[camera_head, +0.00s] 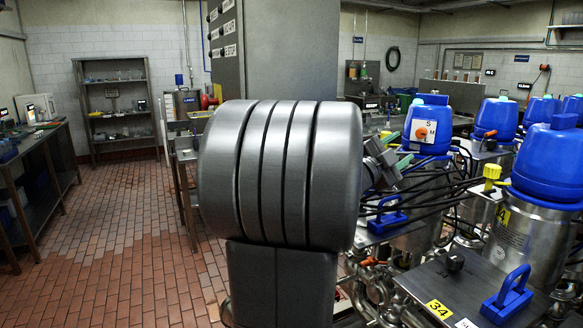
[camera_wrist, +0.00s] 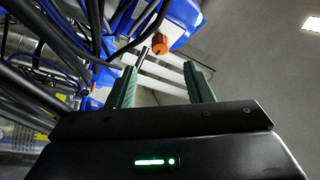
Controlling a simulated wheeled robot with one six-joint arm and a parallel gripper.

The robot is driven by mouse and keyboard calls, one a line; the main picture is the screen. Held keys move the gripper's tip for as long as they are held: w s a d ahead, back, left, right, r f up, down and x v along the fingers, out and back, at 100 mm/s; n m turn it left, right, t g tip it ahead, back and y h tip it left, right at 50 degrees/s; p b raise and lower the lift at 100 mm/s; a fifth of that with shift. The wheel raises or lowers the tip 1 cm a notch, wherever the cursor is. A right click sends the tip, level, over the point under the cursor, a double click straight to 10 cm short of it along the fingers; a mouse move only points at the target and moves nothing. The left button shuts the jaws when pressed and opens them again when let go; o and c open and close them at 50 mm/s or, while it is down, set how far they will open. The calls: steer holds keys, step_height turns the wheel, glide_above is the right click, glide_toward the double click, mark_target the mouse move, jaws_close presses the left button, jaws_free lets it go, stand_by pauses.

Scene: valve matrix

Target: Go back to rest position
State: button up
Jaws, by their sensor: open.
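My gripper (camera_wrist: 160,85) shows in the wrist view with its two green fingers apart and nothing between them. An orange knob (camera_wrist: 159,44) on a blue housing (camera_wrist: 188,22) is beyond the fingertips, apart from them in the picture. In the head view my grey arm fills the middle and hides much of the scene behind it. Part of my gripper (camera_head: 385,163) shows at the right edge of the arm, near a blue valve head (camera_head: 428,127) with a white label and an orange knob (camera_head: 421,133). I cannot tell the gap between them.
Steel valve bodies (camera_head: 530,235) with blue heads and black cables crowd the right side. Black cables (camera_wrist: 60,50) also run close on the left in the wrist view. A bench (camera_head: 35,165) and a shelf (camera_head: 115,105) stand at the left. The brick floor (camera_head: 120,250) between is clear.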

mark_target(419, 135)
steer(key=p+x, duration=0.2)
steer(key=x, duration=0.7)
steer(key=shift+d, duration=0.15)
